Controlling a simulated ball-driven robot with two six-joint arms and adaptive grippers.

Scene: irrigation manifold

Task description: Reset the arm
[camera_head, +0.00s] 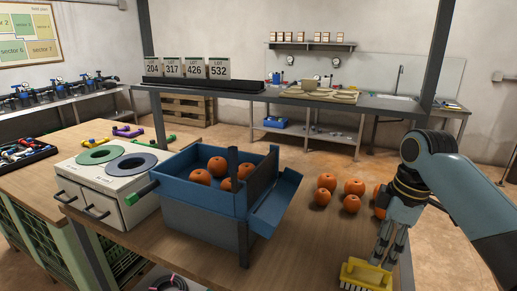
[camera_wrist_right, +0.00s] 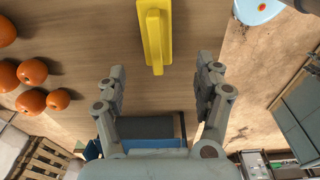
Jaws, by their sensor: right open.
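My right gripper (camera_head: 385,258) points down over the front right of the wooden table, just above and behind a yellow brush (camera_head: 366,276). In the right wrist view my gripper (camera_wrist_right: 160,68) has its two fingers spread apart with nothing between them. The yellow brush (camera_wrist_right: 155,35) lies on the table ahead of the fingertips there, apart from them. My right arm comes in from the right edge of the head view. My left gripper is in neither view.
A blue box (camera_head: 205,220) with several oranges inside stands mid-table, with several loose oranges (camera_head: 352,187) to its right. Left of it is a white unit (camera_head: 112,180) with two round openings. A shelf (camera_head: 265,92) with lot signs (camera_head: 195,67) runs behind.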

